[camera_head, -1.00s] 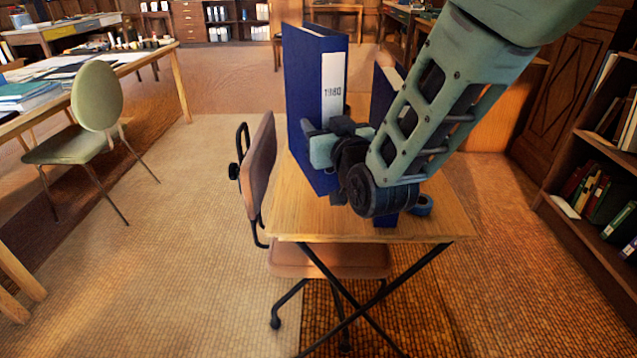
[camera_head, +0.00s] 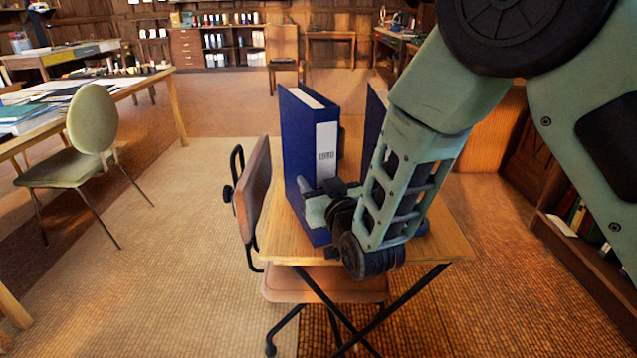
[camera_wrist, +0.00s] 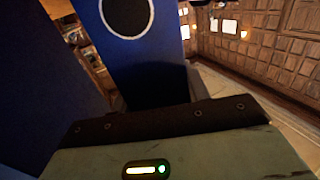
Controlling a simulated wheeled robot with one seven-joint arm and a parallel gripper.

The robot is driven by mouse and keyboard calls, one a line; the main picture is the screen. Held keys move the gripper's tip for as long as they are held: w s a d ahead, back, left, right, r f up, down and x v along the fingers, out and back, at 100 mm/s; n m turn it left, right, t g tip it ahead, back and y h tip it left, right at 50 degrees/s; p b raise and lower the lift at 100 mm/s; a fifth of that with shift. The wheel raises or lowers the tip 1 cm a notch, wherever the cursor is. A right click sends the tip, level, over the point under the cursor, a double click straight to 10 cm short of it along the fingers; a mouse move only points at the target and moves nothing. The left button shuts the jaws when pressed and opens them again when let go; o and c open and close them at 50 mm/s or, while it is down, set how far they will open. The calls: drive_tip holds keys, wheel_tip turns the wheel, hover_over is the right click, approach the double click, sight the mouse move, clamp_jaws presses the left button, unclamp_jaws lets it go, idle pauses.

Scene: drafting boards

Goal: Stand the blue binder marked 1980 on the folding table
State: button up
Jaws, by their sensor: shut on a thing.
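The blue binder marked 1980 (camera_head: 302,135) stands upright at the left side of the folding table (camera_head: 440,238), its white label facing my body camera. My gripper (camera_head: 318,203) is shut on the lower part of its spine. In the wrist view the blue binder (camera_wrist: 150,60) fills the middle, with a ringed finger hole. Its lower edge looks at or very near the table top; the exact contact is hard to tell. A second blue binder (camera_head: 374,118) stands to the right, mostly hidden behind my arm.
A brown office chair (camera_head: 256,195) stands close against the table's left side. A green chair (camera_head: 90,125) and a long table (camera_head: 165,75) stand farther left. A bookshelf (camera_head: 580,238) is at the right. Open floor lies left of the folding table.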

drive_tip(key=o, duration=1.4)
drive_tip(key=s+d+n+g+h, duration=0.1)
drive_tip(key=s+d+g, duration=0.3)
drive_tip(key=s, duration=0.7)
drive_tip(key=s+d+n+g+h, duration=0.1)
drive_tip(key=s+d+g+h, duration=0.2)
drive_tip(key=s+g, duration=0.4)
drive_tip(key=s+d+n+g+h, duration=0.1)
drive_tip(key=s+d+g, duration=0.4)
drive_tip(key=s, duration=1.1)
drive_tip(key=shift+d+g+h, duration=0.3)
drive_tip(key=shift+g+h, duration=0.1)
wheel_tip(320, 180, up, 18)
drive_tip(key=p, duration=1.8)
drive_tip(key=shift+r, duration=0.15)
